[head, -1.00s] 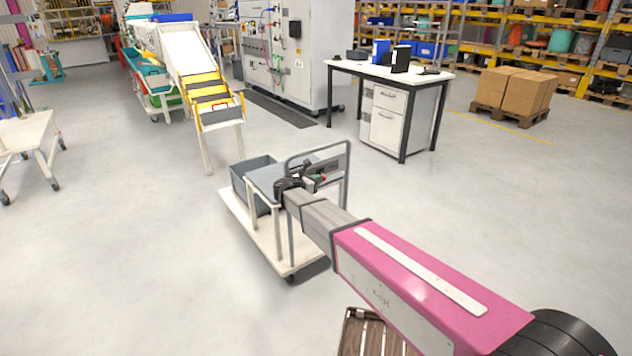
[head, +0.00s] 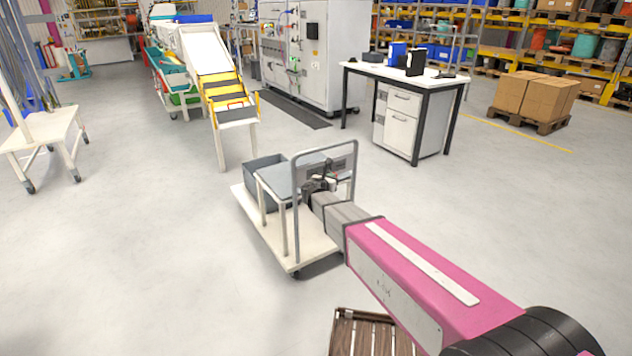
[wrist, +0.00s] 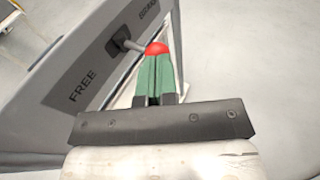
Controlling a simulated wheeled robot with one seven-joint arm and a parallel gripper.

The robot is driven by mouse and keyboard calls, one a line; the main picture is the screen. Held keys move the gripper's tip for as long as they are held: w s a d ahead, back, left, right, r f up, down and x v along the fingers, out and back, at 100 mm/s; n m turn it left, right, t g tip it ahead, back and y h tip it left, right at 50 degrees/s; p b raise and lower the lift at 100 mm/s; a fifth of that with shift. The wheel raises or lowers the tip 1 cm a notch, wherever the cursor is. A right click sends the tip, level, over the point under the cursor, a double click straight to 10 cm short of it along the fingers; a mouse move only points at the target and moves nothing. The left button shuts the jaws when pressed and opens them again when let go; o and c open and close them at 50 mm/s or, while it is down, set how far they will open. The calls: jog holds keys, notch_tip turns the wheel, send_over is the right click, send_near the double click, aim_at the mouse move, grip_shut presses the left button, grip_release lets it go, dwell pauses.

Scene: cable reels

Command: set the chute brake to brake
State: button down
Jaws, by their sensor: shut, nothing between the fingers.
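The chute brake is a lever with a red knob (wrist: 157,48) on a grey panel (wrist: 72,70) marked FREE at lower left and BRAKE at upper right in the wrist view. The lever's arm runs from a dark pivot to the knob, on the right of the pivot. I cannot tell which mark it is set to. My gripper (wrist: 156,64) has green fingers, shut, with their tips right at the knob; I cannot tell if they touch it. In the head view the panel (head: 309,170) is on the white cart (head: 302,246), and my gripper (head: 328,181) is beside it.
A grey bin (head: 262,172) stands on the cart behind the panel. A chute (head: 203,55) with yellow edges, a desk (head: 433,78) and a white cabinet (head: 340,50) stand behind. A wooden pallet (head: 343,333) lies at the front.

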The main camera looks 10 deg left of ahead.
jog(key=s+d+r+n+y, duration=0.1)
jog(key=s+d+r+y, duration=0.1)
jog(key=s, duration=1.1)
jog(key=shift+d+n+t, duration=0.3)
jog(key=shift+d, duration=0.4)
jog(key=shift+s+r, duration=0.1)
jog(key=s+d+f+m+g+h, duration=0.2)
jog(key=d+f+m+g, duration=0.15)
jog(key=d+m, duration=0.65)
jog(key=s+d+f+m+g+h, duration=0.25)
jog(key=d+m+g, duration=0.35)
jog(key=d, duration=0.5)
jog(key=s+d+f+m+g+y, duration=0.2)
jog(key=s+m, duration=0.4)
jog(key=m, duration=0.3)
jog(key=s+d+f+m+g+y, duration=0.3)
jog(key=s+d+m+g+y, duration=0.1)
jog(key=m, duration=0.5)
jog(key=shift+s+d+y, duration=0.65)
jog(key=shift+s+d, duration=0.45)
jog(key=shift+d, duration=0.1)
